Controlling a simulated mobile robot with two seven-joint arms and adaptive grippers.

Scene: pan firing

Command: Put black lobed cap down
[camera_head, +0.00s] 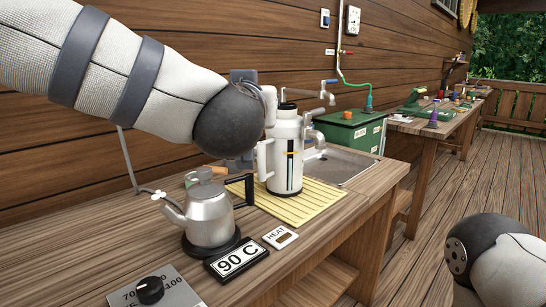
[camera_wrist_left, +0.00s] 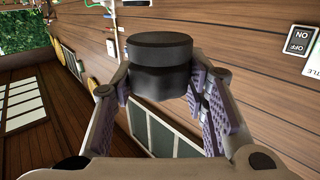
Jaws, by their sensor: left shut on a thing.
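The black cap (camera_wrist_left: 160,65) shows in the left wrist view as a dark two-tiered cylinder; I cannot make out lobes. My left gripper (camera_wrist_left: 160,88) is shut on its sides with the purple finger pads. In the head view my left arm comes in from the left and its dark round wrist hides most of the gripper, in front of a tall white flask (camera_head: 284,160) with a dark top. The flask stands upright on a yellow slatted mat (camera_head: 310,205). I cannot tell what lies directly under the cap. My right gripper is out of view.
A heat switch (camera_head: 281,237) and a dial panel (camera_head: 150,291) are near. A sink (camera_head: 335,165) and green box (camera_head: 350,132) lie behind. The mat's front right is clear.

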